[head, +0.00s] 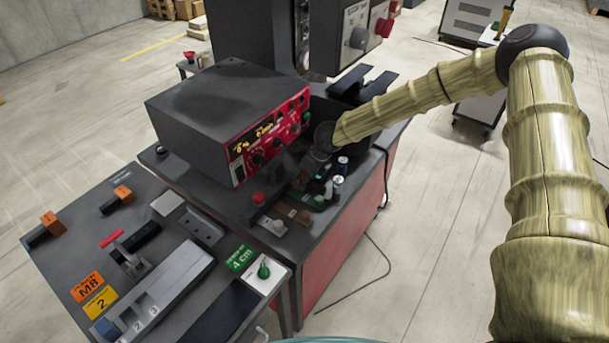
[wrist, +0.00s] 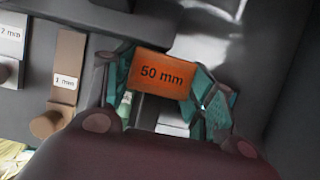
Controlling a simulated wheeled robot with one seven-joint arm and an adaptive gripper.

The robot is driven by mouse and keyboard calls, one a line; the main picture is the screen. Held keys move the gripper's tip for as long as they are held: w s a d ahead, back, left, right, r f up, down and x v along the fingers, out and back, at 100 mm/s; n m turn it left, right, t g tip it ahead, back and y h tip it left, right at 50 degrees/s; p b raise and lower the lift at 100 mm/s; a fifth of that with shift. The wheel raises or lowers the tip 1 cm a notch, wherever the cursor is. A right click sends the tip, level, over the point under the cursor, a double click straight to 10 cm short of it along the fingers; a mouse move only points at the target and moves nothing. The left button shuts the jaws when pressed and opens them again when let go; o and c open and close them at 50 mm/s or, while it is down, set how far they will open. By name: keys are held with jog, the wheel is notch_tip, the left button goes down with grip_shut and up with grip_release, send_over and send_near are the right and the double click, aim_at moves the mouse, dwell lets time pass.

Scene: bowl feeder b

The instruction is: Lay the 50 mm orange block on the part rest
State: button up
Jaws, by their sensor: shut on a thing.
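The orange block (wrist: 161,74), marked "50 mm", is between the two teal-padded fingers of my gripper (wrist: 163,80) in the wrist view. The fingers are shut on its two sides and the label faces the camera. In the head view my gripper (head: 318,160) is low over the dark bench, in front of the red-faced grey machine box. The block cannot be made out there. A pale piece (wrist: 172,121) shows partly below the block in the wrist view. I cannot tell which thing is the part rest.
A brown gauge (wrist: 68,75) marked "1 mm" and a white gauge (wrist: 10,45) stand left of my gripper. The machine box (head: 225,115) is close beside the arm. A red button (head: 258,198) and small bottles (head: 338,181) stand nearby. Left table (head: 70,255) carries orange-ended pieces.

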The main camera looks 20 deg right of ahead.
jog(key=shift+f, duration=0.1)
jog(key=shift+f, duration=0.1)
jog(key=shift+f, duration=0.15)
jog(key=o, duration=1.6)
jog(key=shift+b, duration=0.55)
